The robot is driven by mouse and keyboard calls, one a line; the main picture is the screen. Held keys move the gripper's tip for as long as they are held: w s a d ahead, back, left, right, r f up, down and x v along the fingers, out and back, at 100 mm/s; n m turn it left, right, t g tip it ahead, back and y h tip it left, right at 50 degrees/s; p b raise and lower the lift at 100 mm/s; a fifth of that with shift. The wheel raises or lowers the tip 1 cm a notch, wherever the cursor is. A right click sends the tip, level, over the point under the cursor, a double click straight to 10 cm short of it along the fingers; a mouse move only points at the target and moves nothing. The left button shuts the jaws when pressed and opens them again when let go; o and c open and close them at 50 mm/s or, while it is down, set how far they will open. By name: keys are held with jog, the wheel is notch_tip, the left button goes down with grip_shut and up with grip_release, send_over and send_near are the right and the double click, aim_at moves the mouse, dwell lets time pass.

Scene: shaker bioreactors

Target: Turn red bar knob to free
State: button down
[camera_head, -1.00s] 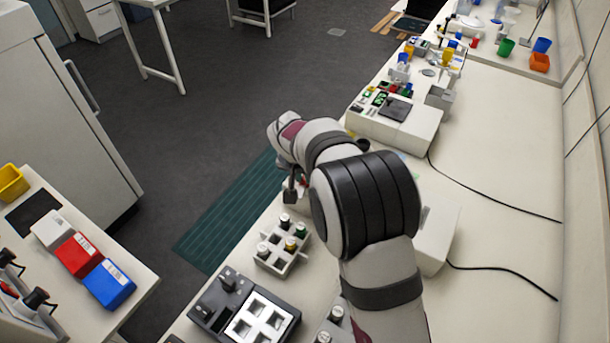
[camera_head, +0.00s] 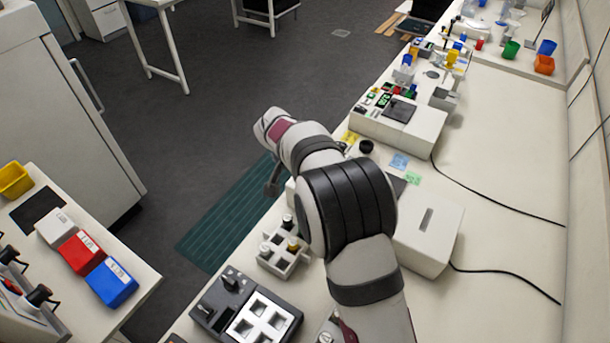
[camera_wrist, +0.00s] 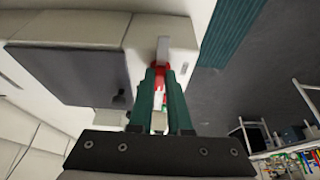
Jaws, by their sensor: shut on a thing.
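The red bar knob (camera_wrist: 161,69) shows between the fingertips of my gripper (camera_wrist: 160,78) in the wrist view. The two dark green fingers are closed on it from both sides, and they hide part of it. A grey block (camera_wrist: 163,48) lies just beyond the knob. The knob is at the edge of a white device (camera_wrist: 75,65). In the head view the white device (camera_head: 430,237) is partly hidden behind my arm. The knob is hidden there, and only part of my gripper (camera_head: 271,187) shows, at the bench's front edge.
A vial rack (camera_head: 282,262) and a dark block with square wells (camera_head: 240,310) stand in front. Another white device (camera_head: 400,125) stands farther back. A black cable (camera_head: 505,285) runs along the bench. The bench's right side is largely clear.

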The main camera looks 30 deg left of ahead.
jog(key=c, duration=0.9)
grip_release()
jog(key=shift+o, duration=0.2)
jog(key=v, duration=1.5)
jog(key=shift+r, duration=0.4)
